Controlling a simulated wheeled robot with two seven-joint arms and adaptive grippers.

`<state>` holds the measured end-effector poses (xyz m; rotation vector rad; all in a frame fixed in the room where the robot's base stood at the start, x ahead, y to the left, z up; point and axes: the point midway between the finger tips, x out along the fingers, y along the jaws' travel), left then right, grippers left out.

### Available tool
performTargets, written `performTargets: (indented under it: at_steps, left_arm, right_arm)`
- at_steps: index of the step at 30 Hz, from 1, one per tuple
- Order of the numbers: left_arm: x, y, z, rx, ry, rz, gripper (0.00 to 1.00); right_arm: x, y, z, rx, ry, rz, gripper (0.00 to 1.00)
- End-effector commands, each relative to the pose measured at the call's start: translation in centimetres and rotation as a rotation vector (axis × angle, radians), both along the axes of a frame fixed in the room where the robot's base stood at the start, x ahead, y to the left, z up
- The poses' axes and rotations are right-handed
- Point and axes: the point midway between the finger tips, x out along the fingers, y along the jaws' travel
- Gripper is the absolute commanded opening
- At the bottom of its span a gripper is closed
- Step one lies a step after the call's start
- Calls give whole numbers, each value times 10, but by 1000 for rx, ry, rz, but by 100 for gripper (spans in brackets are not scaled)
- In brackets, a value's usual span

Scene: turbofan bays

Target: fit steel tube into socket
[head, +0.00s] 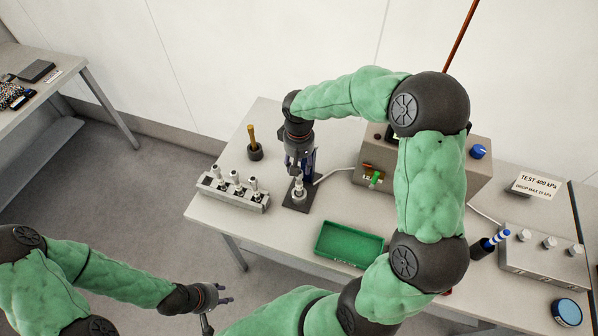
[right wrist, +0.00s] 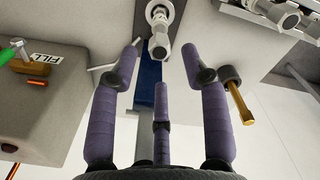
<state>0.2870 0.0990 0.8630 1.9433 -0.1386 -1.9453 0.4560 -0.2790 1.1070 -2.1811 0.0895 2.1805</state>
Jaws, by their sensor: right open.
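My right gripper (head: 298,166) points down over a dark stand (head: 297,196) on the table. In the right wrist view its purple fingers (right wrist: 134,62) are spread and hold nothing. A steel piece (right wrist: 159,42), upright on the stand, shows just beyond the fingertips, apart from them; it also shows in the head view (head: 298,190). I cannot tell whether it is the tube, the socket or both. Several steel pieces with pale tops stand in a grey rack (head: 232,195) left of the stand. My left gripper (head: 220,297) is empty, fingers apart, off the table's front left side.
A green tray (head: 349,244) lies at the table's front. A grey box (head: 372,160) with a blue knob stands behind it. A brass-handled tool (head: 253,142) stands in a dark holder. A second grey block (head: 540,252) and a blue round lid (head: 566,312) are at right.

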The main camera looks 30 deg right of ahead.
Motion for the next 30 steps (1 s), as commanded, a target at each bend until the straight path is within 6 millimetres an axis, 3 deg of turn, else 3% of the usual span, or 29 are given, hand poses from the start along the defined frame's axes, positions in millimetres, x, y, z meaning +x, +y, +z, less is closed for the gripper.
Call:
performTargets:
  at_steps: [3, 9, 30]
  left_arm:
    - [0, 0, 1, 0, 0, 0, 40]
    - [0, 0, 1, 0, 0, 0, 40]
    - [0, 0, 1, 0, 0, 0, 40]
  right_arm:
    - [1, 0, 20, 1, -3, 0, 47]
    - [0, 0, 38, 0, -1, 1, 47]
    - [0, 0, 40, 0, 0, 0, 47]
